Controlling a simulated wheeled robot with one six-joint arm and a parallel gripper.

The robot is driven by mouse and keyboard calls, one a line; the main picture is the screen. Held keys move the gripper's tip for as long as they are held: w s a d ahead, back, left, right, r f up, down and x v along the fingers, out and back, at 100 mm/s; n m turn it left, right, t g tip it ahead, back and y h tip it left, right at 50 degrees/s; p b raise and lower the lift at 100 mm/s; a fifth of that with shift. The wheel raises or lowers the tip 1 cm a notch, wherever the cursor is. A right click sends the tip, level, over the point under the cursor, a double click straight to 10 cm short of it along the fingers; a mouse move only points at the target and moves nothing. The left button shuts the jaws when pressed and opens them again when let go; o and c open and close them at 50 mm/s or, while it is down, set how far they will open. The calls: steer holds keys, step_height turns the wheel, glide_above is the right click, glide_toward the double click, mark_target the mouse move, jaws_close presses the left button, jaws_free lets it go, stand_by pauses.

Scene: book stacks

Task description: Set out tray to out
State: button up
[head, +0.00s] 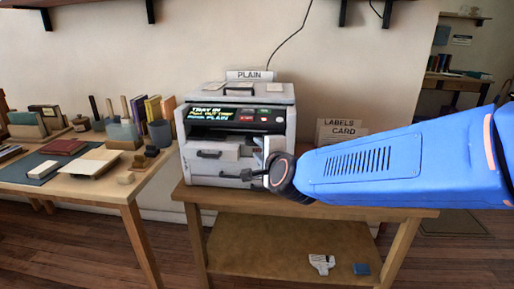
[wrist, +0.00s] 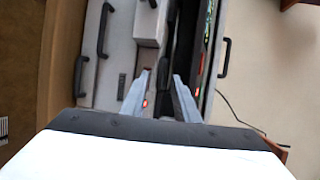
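A grey printer (head: 235,128) stands on a wooden table. Its lit screen (head: 222,115) has green "TRAY IN" text and the word "PLAIN" below. A tray front with a dark handle (head: 208,154) is on the left under the dark slot. In the wrist view a tray block (wrist: 150,25) stands out from the printer face, with further dark handles (wrist: 104,30) beside it. I cannot tell how far any tray is out. In the head view my arm hides that side.
A "PLAIN" sign (head: 249,75) stands behind the printer, and boxes marked "LABELS" and "CARD" (head: 342,128) stand to its right. A desk (head: 135,186) with books and cups is at the left. The lower shelf (head: 260,245) holds two small items.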

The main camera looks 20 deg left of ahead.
steer(key=shift+x, duration=1.45)
jaws_close()
steer(key=s+d, duration=0.2)
steer(key=s, duration=0.6)
steer(key=shift+f, duration=0.1)
jaws_free()
steer(key=shift+s, duration=0.1)
